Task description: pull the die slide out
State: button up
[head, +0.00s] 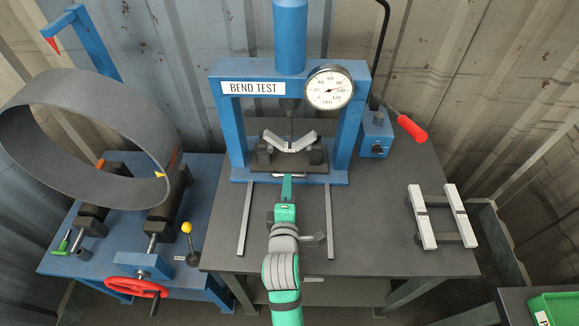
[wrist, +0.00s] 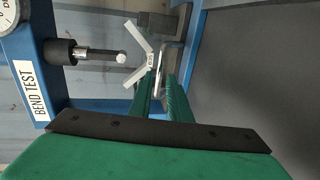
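The die slide (head: 312,164) is a dark plate under the press, at the base of the blue frame. A pale bent strip (head: 289,144) rests in a V on its dark die blocks; the strip also shows in the wrist view (wrist: 137,52). A thin metal handle (head: 280,176) runs along the slide's front edge; it shows in the wrist view (wrist: 180,52) too. My green gripper (head: 287,178) reaches straight to the handle. In the wrist view my fingertips (wrist: 160,82) are a small gap apart, with the handle bar at that gap. Whether they press on it is unclear.
Two metal rails (head: 245,220) run forward across the bench on both sides of my arm. A rack with pale bars (head: 421,218) sits at right. The red-handled lever (head: 411,127) juts out beside the blue press frame (head: 355,125). Bench between the rails is clear apart from my arm.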

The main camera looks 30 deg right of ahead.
aim_at(289, 167)
jog(key=x, duration=0.8)
jog(key=shift+w+d, duration=0.25)
jog(key=shift+w, duration=0.1)
grip_shut()
